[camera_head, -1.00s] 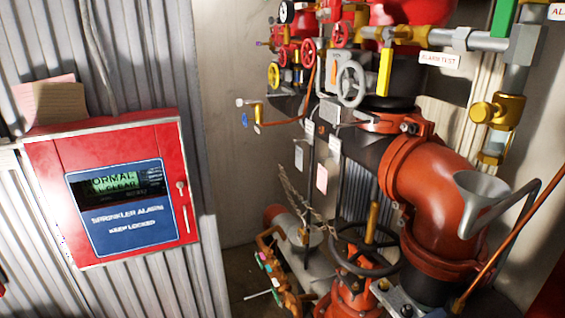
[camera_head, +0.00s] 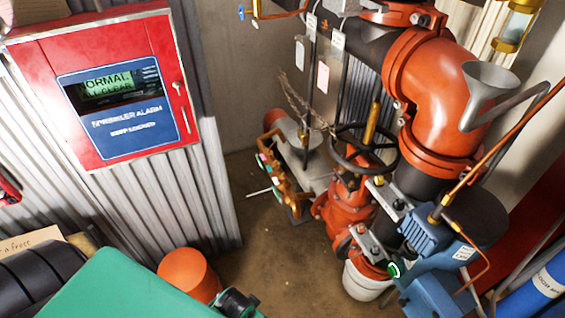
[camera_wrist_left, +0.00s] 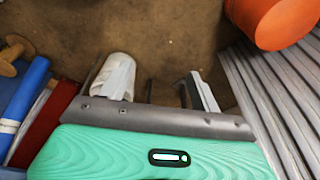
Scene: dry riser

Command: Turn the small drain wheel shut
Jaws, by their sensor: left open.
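A small green-rimmed wheel (camera_head: 394,270) shows low on the pipework beside a blue pump, in the head view; I cannot tell for certain that it is the drain wheel. A larger black handwheel (camera_head: 363,150) sits level on the red valve above and to its left. My right gripper is not in view.
An orange bucket (camera_head: 187,274) stands on the floor beside my left arm and shows in the wrist view (camera_wrist_left: 266,20). A white bucket (camera_head: 365,282) stands under the valve. A red alarm panel (camera_head: 108,92) hangs on the corrugated wall. Brown floor (camera_head: 270,255) is clear between.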

